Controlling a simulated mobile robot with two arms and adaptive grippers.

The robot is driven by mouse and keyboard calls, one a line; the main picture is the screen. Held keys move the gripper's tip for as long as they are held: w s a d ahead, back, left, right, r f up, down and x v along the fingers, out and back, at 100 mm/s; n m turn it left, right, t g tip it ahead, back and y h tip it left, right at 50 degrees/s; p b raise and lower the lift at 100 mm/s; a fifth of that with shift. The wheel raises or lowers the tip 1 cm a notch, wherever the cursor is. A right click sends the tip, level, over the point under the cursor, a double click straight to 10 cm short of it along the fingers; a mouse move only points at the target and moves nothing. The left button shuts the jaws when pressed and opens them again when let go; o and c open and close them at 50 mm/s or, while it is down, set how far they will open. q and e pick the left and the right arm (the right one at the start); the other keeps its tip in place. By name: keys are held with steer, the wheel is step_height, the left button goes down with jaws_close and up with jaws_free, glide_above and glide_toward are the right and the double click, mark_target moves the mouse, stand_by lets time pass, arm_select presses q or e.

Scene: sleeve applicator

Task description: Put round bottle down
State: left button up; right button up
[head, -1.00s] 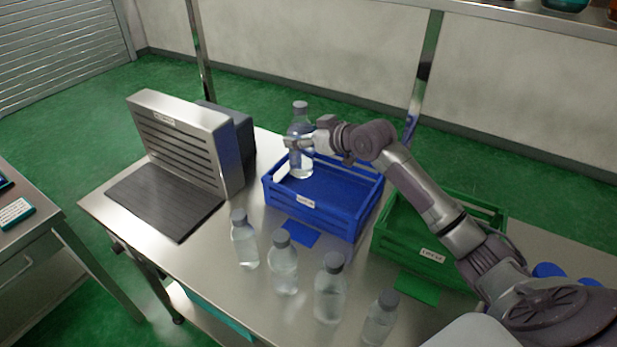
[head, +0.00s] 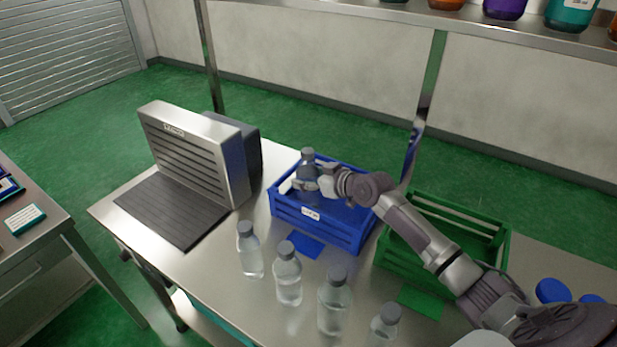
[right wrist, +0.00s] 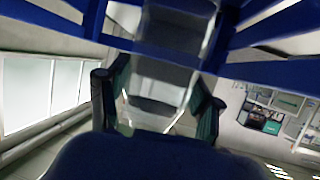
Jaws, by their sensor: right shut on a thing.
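A clear round bottle with a grey cap (head: 307,158) is upright inside the blue crate (head: 345,238), near its back left corner. My right gripper (head: 308,184) is shut on this bottle from the right, low over the crate. In the right wrist view, the bottle (right wrist: 163,75) is between the two fingers (right wrist: 158,108), with blue crate slats around it. The bottle's lower part is hidden by the crate wall in the head view, so I cannot tell whether it touches the crate floor. My left gripper is not in view.
Several clear bottles (head: 288,275) stand along the table's front. A green crate (head: 440,232) stands right of the blue one. A metal machine with a slatted face (head: 195,155) and dark plate (head: 172,212) is at left. Blue caps (head: 553,290) lie at far right.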

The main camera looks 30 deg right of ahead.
steer(key=o, duration=1.7)
steer(key=shift+c, duration=0.2)
steer(key=b+v, duration=0.1)
steer(key=v, duration=1.1)
steer(key=shift+r, duration=0.1)
steer(key=shift+s, duration=0.1)
